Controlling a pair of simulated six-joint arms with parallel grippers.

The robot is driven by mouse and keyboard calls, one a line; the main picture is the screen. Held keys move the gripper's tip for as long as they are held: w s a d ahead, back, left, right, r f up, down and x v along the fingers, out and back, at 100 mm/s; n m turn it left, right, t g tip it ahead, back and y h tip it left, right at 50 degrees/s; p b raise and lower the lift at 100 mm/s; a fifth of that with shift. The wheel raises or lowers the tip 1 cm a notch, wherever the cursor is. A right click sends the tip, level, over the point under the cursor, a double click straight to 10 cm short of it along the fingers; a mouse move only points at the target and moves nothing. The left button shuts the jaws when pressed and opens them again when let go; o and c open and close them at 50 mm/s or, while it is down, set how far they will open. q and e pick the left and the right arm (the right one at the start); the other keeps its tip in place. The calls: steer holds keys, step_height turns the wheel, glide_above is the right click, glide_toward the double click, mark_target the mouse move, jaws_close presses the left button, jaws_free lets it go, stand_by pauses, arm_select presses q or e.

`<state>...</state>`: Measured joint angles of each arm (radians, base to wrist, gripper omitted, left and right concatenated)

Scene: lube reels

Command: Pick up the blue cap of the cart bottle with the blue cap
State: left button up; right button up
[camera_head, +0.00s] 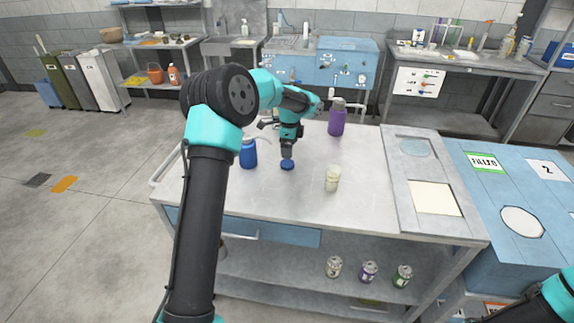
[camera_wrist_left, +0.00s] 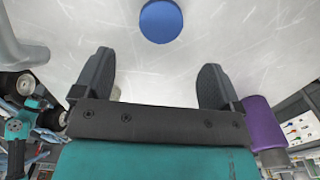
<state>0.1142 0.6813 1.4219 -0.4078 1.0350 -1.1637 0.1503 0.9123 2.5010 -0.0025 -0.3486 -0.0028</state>
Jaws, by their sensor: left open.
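The blue cap (camera_head: 287,164) lies on the grey cart top, apart from the blue bottle (camera_head: 248,153), which stands upright to its left. My left gripper (camera_head: 288,154) points down just above the cap in the head view. In the left wrist view the cap (camera_wrist_left: 160,21) shows as a round blue disc beyond the fingertips, roughly midway between them across the picture. My left gripper (camera_wrist_left: 153,65) is open there, with nothing between its fingers. Whether it touches the cap cannot be told. My right arm shows only at the lower right corner; its gripper is out of view.
A cream bottle (camera_head: 332,178) stands right of the cap. A purple bottle (camera_head: 336,118) stands at the back of the cart. A grey panel (camera_head: 405,175) lies on the cart's right end. Several small jars sit on the lower shelf. The cart's front top is clear.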

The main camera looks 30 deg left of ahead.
mark_target(290, 163)
arm_select(q)
step_height(290, 163, down, 7)
steer(key=shift+f, duration=0.15)
stand_by(0.4)
steer(key=c, duration=1)
